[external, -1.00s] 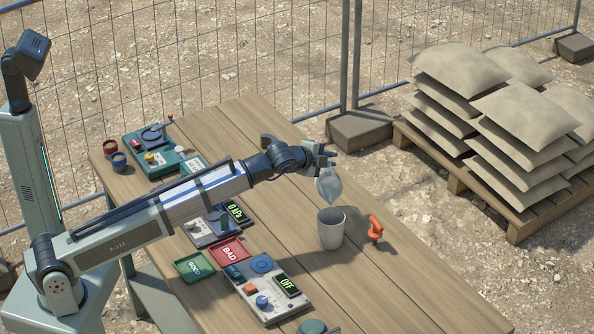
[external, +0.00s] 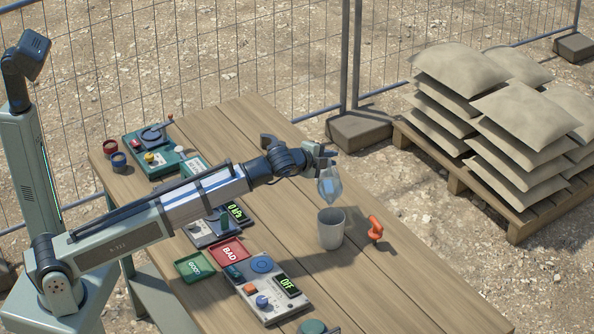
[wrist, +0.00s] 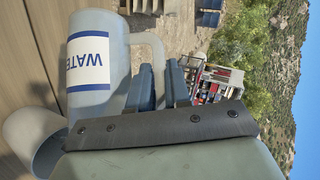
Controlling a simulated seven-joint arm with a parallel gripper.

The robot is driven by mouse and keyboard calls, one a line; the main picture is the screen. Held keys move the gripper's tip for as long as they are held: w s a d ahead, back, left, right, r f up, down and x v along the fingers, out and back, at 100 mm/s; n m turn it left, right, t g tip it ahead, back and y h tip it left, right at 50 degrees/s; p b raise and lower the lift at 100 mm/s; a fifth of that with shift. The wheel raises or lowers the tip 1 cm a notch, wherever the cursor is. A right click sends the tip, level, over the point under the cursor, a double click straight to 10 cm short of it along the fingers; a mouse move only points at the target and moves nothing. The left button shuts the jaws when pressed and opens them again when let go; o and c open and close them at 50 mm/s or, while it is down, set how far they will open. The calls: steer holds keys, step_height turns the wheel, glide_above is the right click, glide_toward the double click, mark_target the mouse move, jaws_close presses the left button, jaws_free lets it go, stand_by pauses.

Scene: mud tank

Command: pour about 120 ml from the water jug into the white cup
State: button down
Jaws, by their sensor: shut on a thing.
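My gripper (external: 322,160) is shut on the water jug's handle. In the wrist view, my gripper's dark fingers (wrist: 162,85) close around that handle. The water jug (external: 329,186) is pale, translucent blue and hangs above the table, tipped well over. Its white label with blue letters shows in the wrist view, on the jug (wrist: 100,28). The white cup (external: 331,231) stands upright on the table just below the jug, and shows at lower left in the wrist view (wrist: 32,135). No stream between jug and cup can be made out. The water level in the cup is hidden.
An orange clamp-like object (external: 375,228) stands just right of the cup. A control panel reading OFF (external: 268,287), a red BAD tray (external: 229,252) and a green GOOD tray (external: 194,266) lie to the left. The table's right front is clear.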

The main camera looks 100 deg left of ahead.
steer(key=shift+w+d+r+y+p, duration=0.1)
steer(key=shift+d+r+y+p, duration=0.2)
steer(key=shift+p, duration=0.1)
stand_by(0.4)
steer(key=shift+w+d+r+m+y+p, duration=0.15)
steer(key=shift+d+r+m+y+p, duration=0.15)
steer(key=shift+d+m+y+p, duration=0.25)
stand_by(0.6)
steer(key=shift+s+a+f+n+h, duration=0.2)
steer(key=shift+a+f+n+h, duration=0.2)
steer(key=shift+a+f+h, duration=0.25)
steer(key=shift+s+a+f+n+h, duration=0.15)
steer(key=shift+a+f+n+h, duration=0.3)
steer(key=shift+a, duration=0.3)
steer(key=shift+f+h, duration=0.25)
steer(key=shift+h, duration=0.1)
steer(key=shift+s+a+f+n+h+b, duration=0.15)
steer(key=shift+a+f+n+h+b, duration=0.15)
steer(key=shift+a+f+h+b, duration=0.15)
steer(key=shift+s+a+f+h, duration=0.15)
steer(key=shift+f+h, duration=0.2)
steer(key=shift+f, duration=0.2)
steer(key=shift+a, duration=0.1)
